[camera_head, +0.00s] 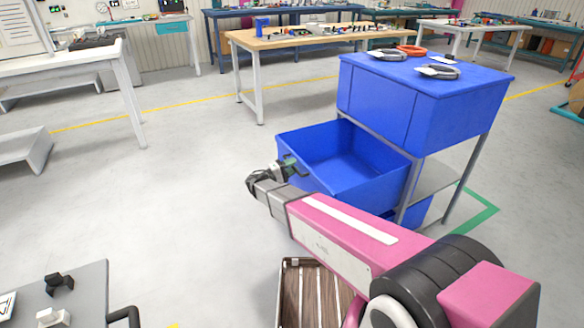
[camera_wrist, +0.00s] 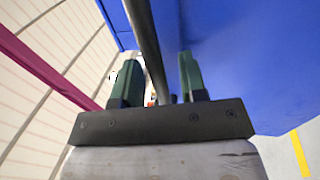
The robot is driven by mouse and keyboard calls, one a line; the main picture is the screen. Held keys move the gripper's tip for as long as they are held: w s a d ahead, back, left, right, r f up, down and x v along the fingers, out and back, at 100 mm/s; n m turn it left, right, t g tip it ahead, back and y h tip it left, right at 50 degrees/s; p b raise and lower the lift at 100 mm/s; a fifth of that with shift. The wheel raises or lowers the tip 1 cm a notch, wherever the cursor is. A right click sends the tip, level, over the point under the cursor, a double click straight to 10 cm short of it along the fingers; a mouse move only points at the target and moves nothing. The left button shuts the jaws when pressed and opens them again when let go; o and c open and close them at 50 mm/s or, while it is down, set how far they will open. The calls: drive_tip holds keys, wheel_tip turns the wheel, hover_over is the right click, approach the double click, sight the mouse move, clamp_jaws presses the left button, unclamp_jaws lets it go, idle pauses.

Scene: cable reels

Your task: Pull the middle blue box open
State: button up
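The middle blue box (camera_head: 350,170) is pulled well out to the left of its stand in the head view, and its empty inside shows. My gripper (camera_head: 290,166) is at the box's outer left side, near the rim. In the wrist view my two green fingers (camera_wrist: 160,62) stand apart on either side of a dark grey bar (camera_wrist: 146,35). Narrow gaps seem to show beside the bar. A blue face (camera_wrist: 250,60), which looks like the box, fills the right of that view. Contact between fingers and bar cannot be made out.
The upper blue unit (camera_head: 420,105) stays on the grey frame, with cable reels (camera_head: 438,71) on top. Part of a lower blue box (camera_head: 420,212) shows beneath. A wooden slatted piece (camera_head: 318,295) lies near my arm. The floor left of the box is clear.

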drive_tip(key=shift+a, duration=0.15)
drive_tip(key=v, duration=1)
drive_tip(key=shift+s+a, duration=0.15)
drive_tip(key=shift+a, duration=0.05)
drive_tip(key=shift+s+f, duration=0.1)
